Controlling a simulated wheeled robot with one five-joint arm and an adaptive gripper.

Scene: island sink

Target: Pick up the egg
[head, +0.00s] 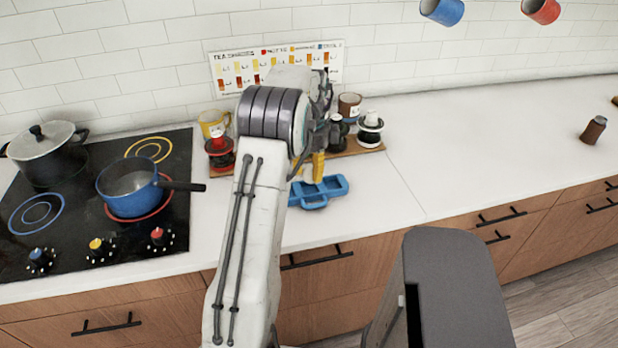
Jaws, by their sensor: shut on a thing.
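My arm reaches up from the bottom of the head view and bends over the counter. My gripper (316,150) is partly hidden behind the arm, above the back of a blue tray. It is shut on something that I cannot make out. A yellow piece (318,166) shows just below the gripper; I cannot tell whether it is held or part of something behind. I see no egg clearly. The blue tray (335,187) with compartments lies on the white counter, its left part hidden by the arm.
A black cooktop (90,245) at left holds a lidded pot (47,160) and a blue saucepan (128,195) with its handle pointing right. A wooden board (363,146) with jars and mugs stands along the wall. A brown jar (593,130) is far right. The right counter is mostly clear.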

